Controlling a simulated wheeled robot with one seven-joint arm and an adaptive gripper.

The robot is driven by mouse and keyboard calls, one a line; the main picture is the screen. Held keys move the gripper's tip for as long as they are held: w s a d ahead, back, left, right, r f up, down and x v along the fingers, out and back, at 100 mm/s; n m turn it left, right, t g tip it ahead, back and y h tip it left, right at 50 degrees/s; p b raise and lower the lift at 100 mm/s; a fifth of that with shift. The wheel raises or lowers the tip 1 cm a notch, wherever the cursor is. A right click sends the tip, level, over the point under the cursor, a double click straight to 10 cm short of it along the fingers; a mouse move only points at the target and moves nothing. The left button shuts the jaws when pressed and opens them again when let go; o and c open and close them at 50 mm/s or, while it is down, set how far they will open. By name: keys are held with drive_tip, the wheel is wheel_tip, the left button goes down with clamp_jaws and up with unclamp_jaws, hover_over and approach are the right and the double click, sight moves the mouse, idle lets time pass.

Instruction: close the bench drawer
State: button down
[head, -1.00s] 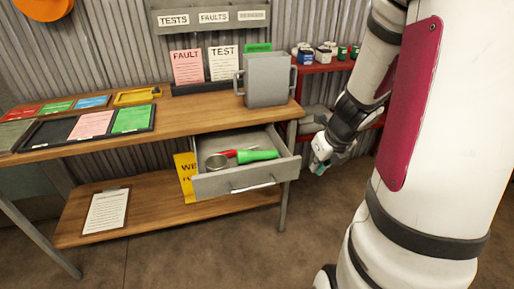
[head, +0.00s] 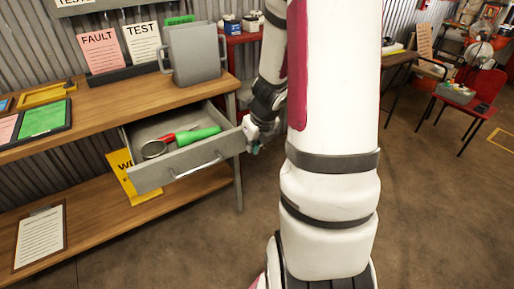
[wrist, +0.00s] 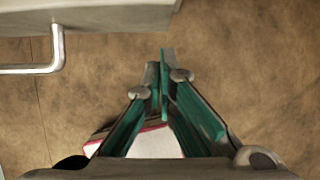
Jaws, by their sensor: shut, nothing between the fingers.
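The grey bench drawer (head: 150,178) hangs open under the right part of the wooden bench (head: 205,97). A red-handled item, a green-handled tool (head: 198,136) and a round metal item (head: 154,149) lie in it. Its silver bar handle (head: 198,167) is on the front face; the handle also shows at the upper left of the wrist view (wrist: 57,55). My gripper (head: 254,147) is just right of the drawer's right front corner. In the wrist view its green fingers (wrist: 164,75) are together and empty, below and right of the drawer front. Whether it touches the drawer is unclear.
A grey two-handled container (head: 195,55) stands on the bench above the drawer. A bench leg (head: 239,180) stands right of the drawer. The floor in front is clear.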

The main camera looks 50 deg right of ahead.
drive_tip(key=shift+w+d, duration=0.25)
drive_tip(key=shift+w, duration=0.55)
